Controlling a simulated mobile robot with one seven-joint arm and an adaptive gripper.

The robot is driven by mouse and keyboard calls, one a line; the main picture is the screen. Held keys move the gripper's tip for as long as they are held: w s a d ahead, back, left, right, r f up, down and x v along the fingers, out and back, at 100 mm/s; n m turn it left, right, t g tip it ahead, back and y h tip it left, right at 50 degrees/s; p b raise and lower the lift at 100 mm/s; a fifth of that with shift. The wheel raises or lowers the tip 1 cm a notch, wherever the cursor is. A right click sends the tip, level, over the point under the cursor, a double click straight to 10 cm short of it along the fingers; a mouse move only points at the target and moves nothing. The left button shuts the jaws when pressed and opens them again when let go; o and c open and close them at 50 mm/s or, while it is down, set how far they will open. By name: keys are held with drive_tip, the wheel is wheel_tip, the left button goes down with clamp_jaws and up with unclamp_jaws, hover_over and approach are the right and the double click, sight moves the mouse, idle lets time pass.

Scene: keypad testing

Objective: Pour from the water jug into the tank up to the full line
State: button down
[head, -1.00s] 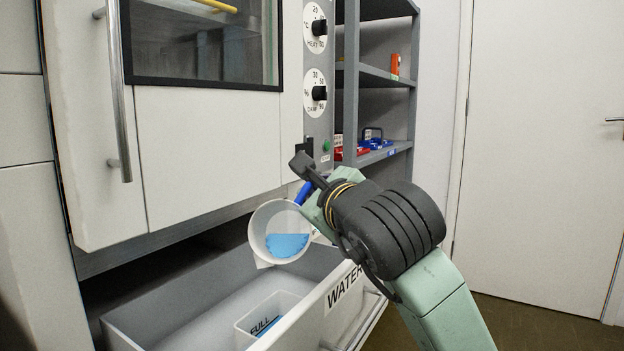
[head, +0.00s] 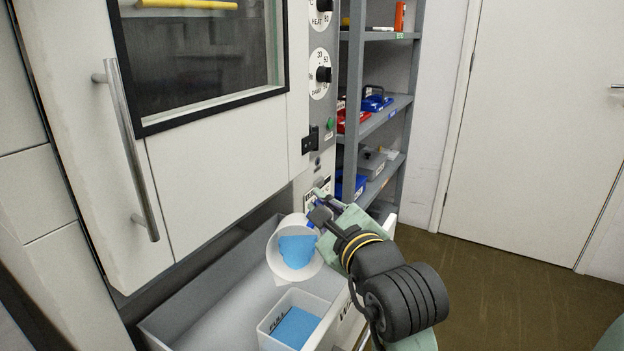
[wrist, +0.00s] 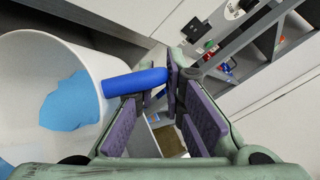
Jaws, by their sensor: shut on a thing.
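The water jug (head: 272,257) is white with a blue handle and is tilted, its open mouth showing blue water inside. It hangs above the open drawer, just behind and over the tank. The tank (head: 265,335) is a small white open box in the drawer, with blue water in it and a "FULL" mark on its inner wall. My gripper (wrist: 172,90) is shut on the jug's blue handle (wrist: 137,81); in the wrist view the jug (wrist: 30,60) is at the left. I cannot tell whether water is running out. The water level against the full line is unclear.
The grey drawer (head: 205,325) is pulled out below a white cabinet with a long metal handle (head: 130,150). A grey shelf (head: 385,115) with red and blue items stands behind at the right. Open floor (head: 490,285) lies to the right.

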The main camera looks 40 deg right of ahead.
drive_tip(key=shift+w+d+f, duration=0.1)
drive_tip(key=w+d+f+m+g+y+p, duration=0.1)
drive_tip(key=w+d+f+g+y+p, duration=0.2)
drive_tip(key=w+f+g+p, duration=0.2)
drive_tip(key=w+d+f+m+g+y+p, duration=0.2)
drive_tip(key=w+d+f+g+y+p, duration=0.1)
drive_tip(key=f+p, duration=0.6)
drive_tip(key=shift+w+d+f+g+p, duration=0.3)
drive_tip(key=shift+w+d+g+p, duration=0.65)
drive_tip(key=shift+g+p, duration=0.95)
drive_tip(key=shift+w+a, duration=0.1)
drive_tip(key=shift+a, duration=0.05)
